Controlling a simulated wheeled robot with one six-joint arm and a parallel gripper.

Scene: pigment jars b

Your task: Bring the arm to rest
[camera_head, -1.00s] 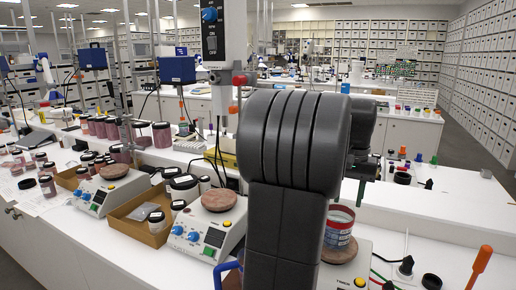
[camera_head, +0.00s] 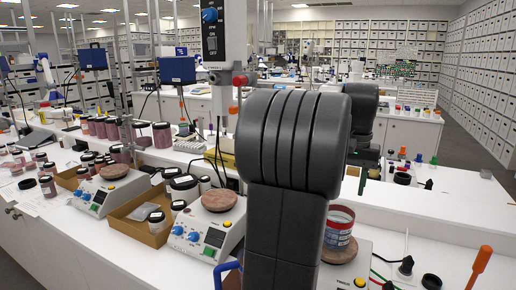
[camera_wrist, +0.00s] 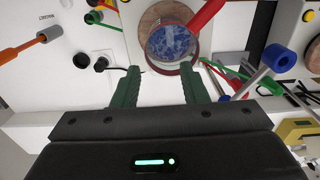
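My arm (camera_head: 291,150) stands bent upright in the head view, its dark grey joint large in front of the bench. My gripper (camera_wrist: 158,69) shows in the wrist view with two green fingers set well apart. In the head view the gripper is mostly hidden behind my arm. A clear jar with a red rim (camera_head: 340,228) stands on the brown top of a hotplate. The jar with blue contents also shows in the wrist view (camera_wrist: 172,42), beyond the fingertips.
Hotplates (camera_head: 197,233), a cardboard tray (camera_head: 145,231) of jars and more dark-lidded jars (camera_head: 161,135) stand left. An orange-handled tool (camera_head: 480,264), cables and a black knob lie right. A raised white ledge (camera_head: 430,208) runs behind them, with clear stretches.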

